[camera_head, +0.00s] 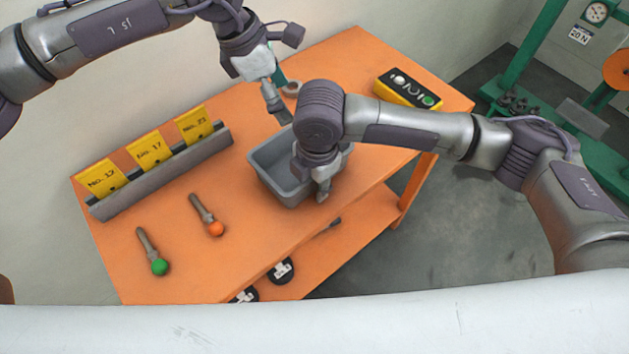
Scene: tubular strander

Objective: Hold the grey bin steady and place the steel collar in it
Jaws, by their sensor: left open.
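The grey bin (271,182) stands upright on the orange table near its front edge. My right gripper (322,190) reaches down at the bin's right side, by its rim. My arm hides part of that side, and I cannot tell whether the fingers close on the wall. A small pale ring, which looks like the steel collar (292,88), lies on the table behind the bin. My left gripper (283,112) is open and points down between the collar and the bin, just left of the collar. The inside of the bin that I can see looks empty.
The orange table (240,245) also holds a grey rack with yellow number cards (146,150), a green-knobbed pin (153,252), an orange-knobbed pin (208,216) and a yellow button box (409,88).

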